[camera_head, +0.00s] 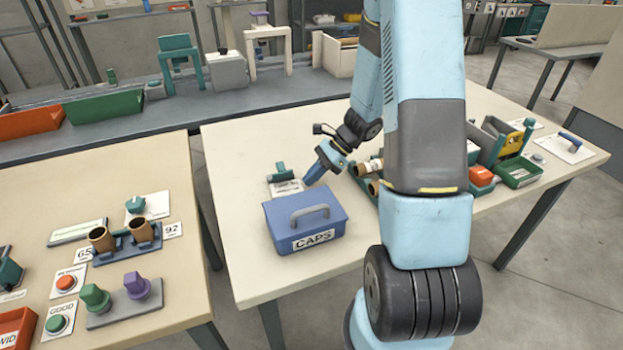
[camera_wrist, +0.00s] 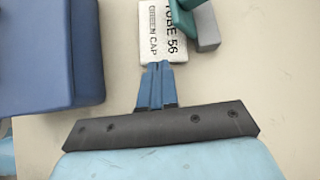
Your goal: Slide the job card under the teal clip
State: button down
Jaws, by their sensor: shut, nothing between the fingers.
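The job card (camera_wrist: 152,45), white and printed "TUBE 56 GREEN CAP", lies flat on the table at the top of the wrist view. In the head view the card (camera_head: 285,188) sits behind the blue box. The teal clip (camera_wrist: 186,16) with a grey block is at the card's upper right in the wrist view and overlaps its edge; I cannot tell whether the card is under it. The clip also shows in the head view (camera_head: 283,173). My gripper (camera_wrist: 158,66) is shut and empty, its tips at the card's near edge; contact is unclear. It also shows in the head view (camera_head: 307,182).
The blue CAPS box (camera_head: 305,222) stands close beside my gripper and the card; it fills the left of the wrist view. A teal rack with tubes (camera_head: 365,178) is to the right, partly hidden by my arm. The tabletop right of the card is bare.

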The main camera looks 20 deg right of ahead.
jog(key=v, duration=0.9)
jog(key=s+a+r+n+t+h, duration=0.2)
jog(key=s+r+n+t+h, duration=0.1)
jog(key=s+r+n, duration=0.5)
jog(key=s+a+r+n+t+h, duration=0.3)
jog(key=s+r+n+h, duration=0.3)
jog(key=s+r+n, duration=0.3)
jog(key=shift+v, duration=4.65)
jog(key=shift+a, duration=0.25)
